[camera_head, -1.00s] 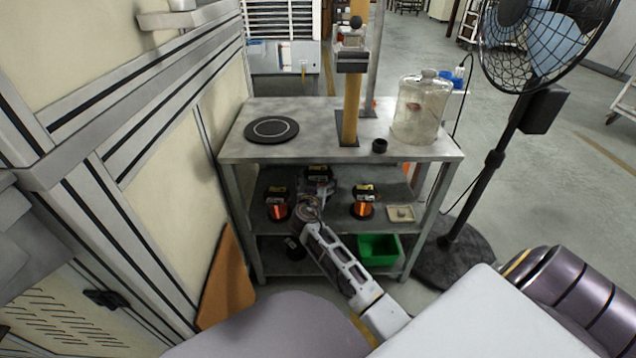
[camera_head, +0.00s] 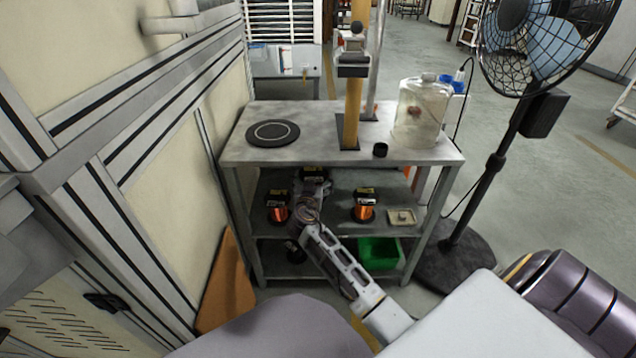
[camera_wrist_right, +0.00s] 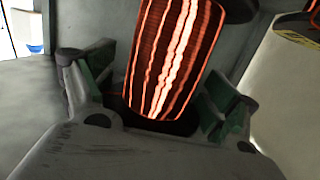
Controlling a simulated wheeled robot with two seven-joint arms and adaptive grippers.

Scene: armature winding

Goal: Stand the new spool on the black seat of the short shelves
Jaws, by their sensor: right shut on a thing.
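The short shelves (camera_head: 350,158) stand ahead, with the black seat, a flat round disc with a pale ring (camera_head: 272,133), on the left of their top. My right gripper (camera_head: 313,186) is at the middle shelf, below the top board. It is shut on a copper-wound spool with black ends (camera_wrist_right: 170,50), which fills the space between the fingers in the right wrist view. In the head view only the spool's dark top (camera_head: 313,172) shows behind the gripper. The seat is bare. My left gripper is not in view.
Two other copper spools, left (camera_head: 278,208) and right (camera_head: 364,206), stand on the middle shelf beside my gripper. A small tray (camera_head: 401,217) is further right, a green bin (camera_head: 380,252) below. A post (camera_head: 352,110), black cup (camera_head: 380,150) and clear jar (camera_head: 420,112) stand on top.

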